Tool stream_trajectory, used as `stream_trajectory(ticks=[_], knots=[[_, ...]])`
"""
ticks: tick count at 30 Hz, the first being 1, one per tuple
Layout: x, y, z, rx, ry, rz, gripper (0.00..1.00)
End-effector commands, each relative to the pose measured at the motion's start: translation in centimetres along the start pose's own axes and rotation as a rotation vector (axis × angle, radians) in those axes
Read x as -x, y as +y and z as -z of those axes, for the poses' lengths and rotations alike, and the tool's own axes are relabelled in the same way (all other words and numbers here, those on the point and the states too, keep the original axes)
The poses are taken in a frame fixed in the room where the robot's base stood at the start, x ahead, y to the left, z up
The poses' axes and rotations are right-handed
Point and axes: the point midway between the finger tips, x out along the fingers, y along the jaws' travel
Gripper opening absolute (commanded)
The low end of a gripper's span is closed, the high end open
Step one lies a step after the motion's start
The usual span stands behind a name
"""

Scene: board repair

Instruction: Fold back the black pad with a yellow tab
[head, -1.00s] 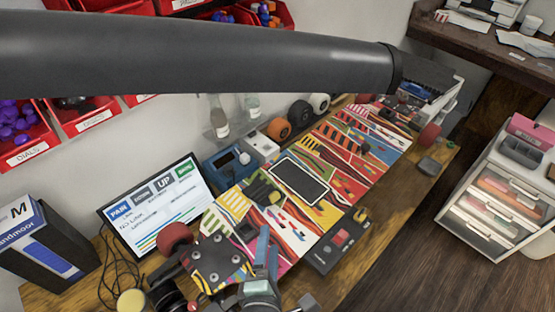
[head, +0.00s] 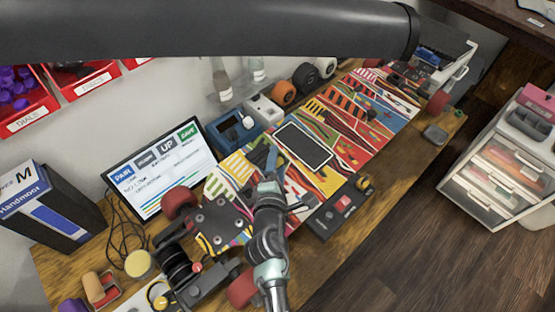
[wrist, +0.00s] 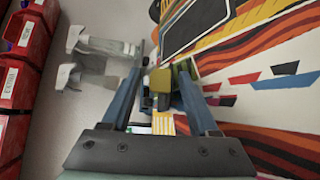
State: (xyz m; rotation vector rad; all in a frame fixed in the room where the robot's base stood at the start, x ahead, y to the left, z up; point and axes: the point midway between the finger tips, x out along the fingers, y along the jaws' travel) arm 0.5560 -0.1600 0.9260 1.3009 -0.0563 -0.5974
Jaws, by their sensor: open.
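My gripper (head: 271,160) is over the colourful board (head: 375,110), with its blue fingers apart. In the wrist view my gripper (wrist: 162,72) is open, its two fingers on either side of a dull yellow tab (wrist: 160,79). Dark material shows around the tab, probably the black pad, but its outline is unclear. I cannot tell whether the fingers touch the tab. In the head view my gripper and wrist hide most of that spot.
A black panel with a pale frame (head: 303,146) lies on the board just beyond my gripper. A blue device (head: 234,131), a monitor (head: 160,168) and wheels (head: 284,93) stand along the back. A dark control box (head: 335,213) is at the board's front edge.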

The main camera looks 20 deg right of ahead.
Motion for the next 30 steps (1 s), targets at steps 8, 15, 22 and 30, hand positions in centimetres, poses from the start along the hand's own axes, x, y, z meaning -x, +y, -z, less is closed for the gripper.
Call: stream_trajectory(ticks=[8, 15, 22, 30], knots=[[-0.92, -0.01, -0.03, 0.0, 0.0, 0.001, 0.6], [-0.89, 0.0, -0.02, 0.0, 0.0, 0.0, 0.46], [-0.87, 0.01, -0.02, 0.0, 0.0, 0.0, 0.05], [-0.87, 0.05, -0.01, 0.0, 0.0, -0.001, 0.0]])
